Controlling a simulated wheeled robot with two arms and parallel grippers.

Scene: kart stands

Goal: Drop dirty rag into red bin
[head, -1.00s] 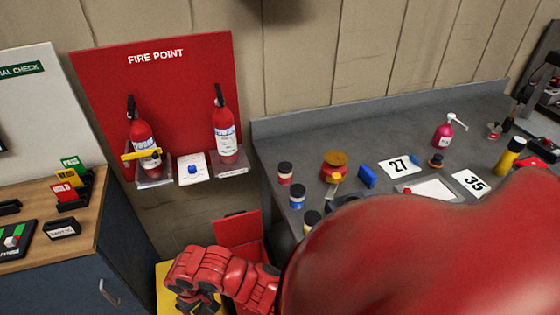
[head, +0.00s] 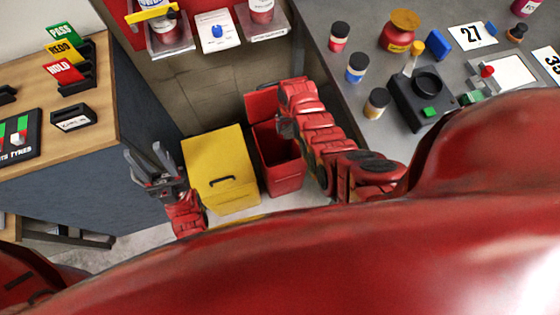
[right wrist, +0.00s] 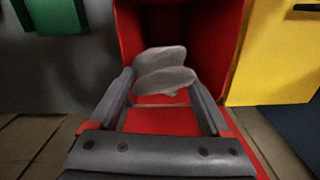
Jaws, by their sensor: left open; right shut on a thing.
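The red bin (head: 284,178) stands on the floor with its lid raised at the back. It also shows in the right wrist view (right wrist: 128,40), its dark inside open beyond the fingers. My right gripper (head: 285,128) is over the bin's opening in the head view. In the right wrist view this gripper (right wrist: 165,88) is shut on a crumpled grey-white rag (right wrist: 163,72), seen against the bin's opening. The rag is hidden in the head view. My left gripper (head: 150,160) is open and empty, left of the yellow bin.
A yellow bin (head: 215,165) with its lid closed stands left of the red bin. A grey workbench (head: 345,120) is to the right, with bottles and other items. A wooden-topped cabinet (head: 110,110) is on the left. The fire point shelf is above.

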